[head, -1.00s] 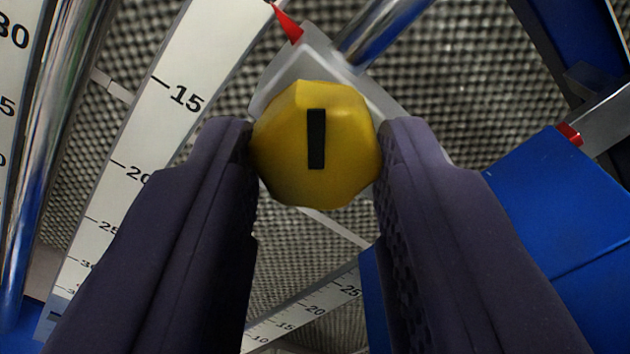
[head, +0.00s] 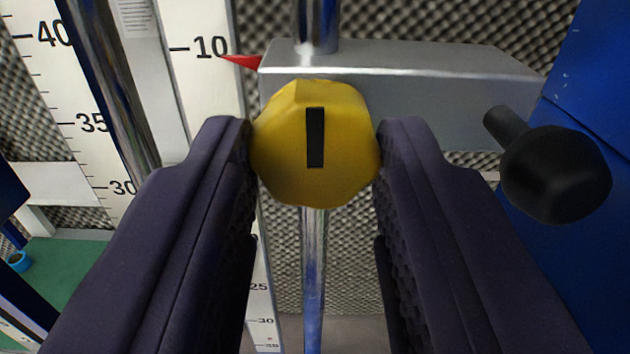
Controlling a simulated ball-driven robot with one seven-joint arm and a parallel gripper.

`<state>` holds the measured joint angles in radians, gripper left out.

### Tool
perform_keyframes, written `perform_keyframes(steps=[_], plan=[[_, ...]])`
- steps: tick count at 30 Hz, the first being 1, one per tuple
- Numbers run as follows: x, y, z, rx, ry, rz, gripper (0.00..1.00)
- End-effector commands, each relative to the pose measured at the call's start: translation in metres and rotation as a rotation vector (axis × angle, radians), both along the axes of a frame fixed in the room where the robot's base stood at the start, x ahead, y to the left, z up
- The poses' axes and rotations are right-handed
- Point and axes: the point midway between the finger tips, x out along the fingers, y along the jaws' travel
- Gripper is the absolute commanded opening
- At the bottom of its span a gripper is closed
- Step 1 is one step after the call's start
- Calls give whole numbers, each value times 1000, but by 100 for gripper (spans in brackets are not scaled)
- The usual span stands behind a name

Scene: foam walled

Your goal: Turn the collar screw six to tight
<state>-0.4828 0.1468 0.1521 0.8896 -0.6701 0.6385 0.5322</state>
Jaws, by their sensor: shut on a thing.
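A yellow faceted knob (head: 290,175) with a black bar mark sits in front of a grey metal collar (head: 420,95). I take it as the collar screw; no number six shows on it. My gripper (head: 315,150) is shut on the knob, one dark finger on each side. The bar mark stands upright between the fingers. The collar is around an upright chrome rod (head: 313,260). Its red pointer (head: 243,62) points left, a little below the 10 mark on a white scale (head: 205,80). The knob's shaft is hidden behind the knob.
Blue panels (head: 590,90) stand at the right. Another scale (head: 95,120) and a chrome rod (head: 110,80) stand at the left. Grey textured foam lies behind.

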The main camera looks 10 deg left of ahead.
Motion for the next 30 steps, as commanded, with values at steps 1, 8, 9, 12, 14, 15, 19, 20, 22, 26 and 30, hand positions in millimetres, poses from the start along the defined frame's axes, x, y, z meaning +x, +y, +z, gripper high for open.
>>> perform_keyframes(steps=[1,8,9,12,14,15,19,20,22,26,30], plan=[[1,0,-2,8,6,0,5],[1,0,-2,24,10,-1,5],[1,0,-2,25,11,-1,5],[1,0,-2,25,11,-1,5],[1,0,-2,25,11,-1,5],[1,0,-2,24,10,-1,5],[1,0,-2,24,10,0,54],[1,0,-2,24,9,-1,60],[1,0,-1,24,9,0,60],[0,0,-1,25,8,0,60],[-4,-1,0,25,7,0,60]])
